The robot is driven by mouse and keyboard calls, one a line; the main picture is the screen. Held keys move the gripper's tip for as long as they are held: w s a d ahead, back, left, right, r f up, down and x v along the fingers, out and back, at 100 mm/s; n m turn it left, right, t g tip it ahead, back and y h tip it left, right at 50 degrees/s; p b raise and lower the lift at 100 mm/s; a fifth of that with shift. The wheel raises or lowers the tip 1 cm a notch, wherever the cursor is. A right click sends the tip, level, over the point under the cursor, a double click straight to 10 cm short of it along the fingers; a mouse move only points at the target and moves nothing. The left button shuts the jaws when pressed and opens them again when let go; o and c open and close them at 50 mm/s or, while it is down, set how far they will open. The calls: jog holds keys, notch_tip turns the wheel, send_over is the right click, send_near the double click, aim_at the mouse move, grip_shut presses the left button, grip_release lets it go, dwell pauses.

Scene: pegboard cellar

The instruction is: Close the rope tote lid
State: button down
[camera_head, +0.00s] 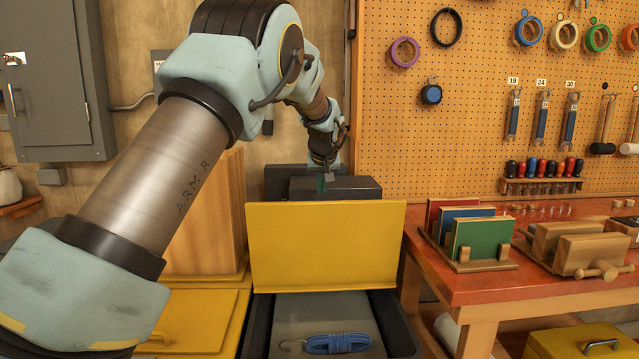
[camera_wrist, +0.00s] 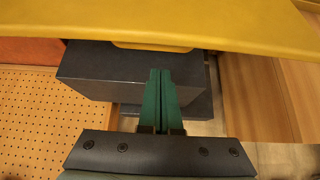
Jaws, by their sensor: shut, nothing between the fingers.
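The rope tote (camera_head: 258,330) is a dark open box at the bottom centre of the head view, with a coiled blue rope (camera_head: 338,343) inside. Its yellow lid (camera_head: 322,248) stands raised at the tote's far side, broad face towards the head camera. My gripper (camera_head: 322,184) is above and behind the lid's top edge. In the wrist view the lid (camera_wrist: 190,22) crosses the top of the picture. The green fingers of my gripper (camera_wrist: 160,75) are together and empty, with their tips near a lip on the lid's edge. I cannot tell whether they touch it.
Dark grey boxes (camera_head: 350,188) stand behind the lid, close to my gripper. A red-topped bench (camera_head: 470,285) with a book rack is on the right. Another yellow lid (camera_head: 200,320) lies flat at left, beside wooden boards (camera_head: 215,215).

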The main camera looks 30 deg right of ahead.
jog(key=p+x, duration=0.2)
jog(key=x, duration=0.5)
jog(key=shift+s, duration=0.1)
jog(key=shift+f, duration=0.1)
